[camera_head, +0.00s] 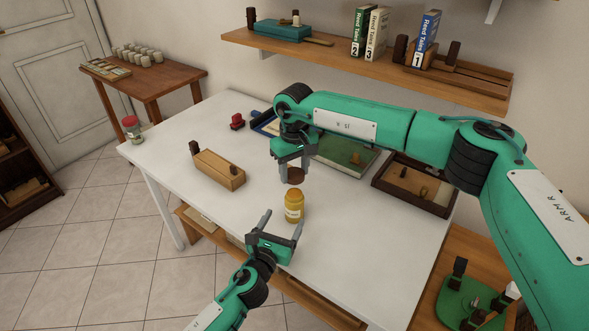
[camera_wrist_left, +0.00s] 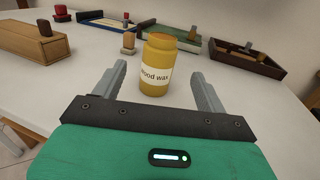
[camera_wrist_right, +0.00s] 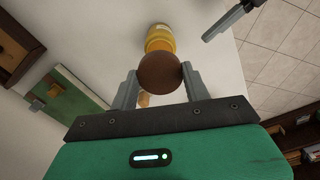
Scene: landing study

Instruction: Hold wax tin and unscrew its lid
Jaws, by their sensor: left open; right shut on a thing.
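The wax tin (camera_head: 294,208) is a yellow jar standing upright on the white table, without the brown lid on it. Its "wood wax" label faces my left wrist camera (camera_wrist_left: 155,76). My left gripper (camera_head: 283,217) is open in front of the tin, its fingers apart from it; in the left wrist view the tin shows between the fingers. My right gripper (camera_head: 295,165) is shut on the round brown lid (camera_wrist_right: 159,74) and holds it above and slightly behind the tin. In the right wrist view the tin (camera_wrist_right: 160,36) is partly hidden behind the lid.
A wooden box (camera_head: 218,171) stands left on the table (camera_head: 180,194). A green board (camera_head: 352,158) and a dark tray (camera_head: 388,192) lie behind and to the right. The table's front right is clear.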

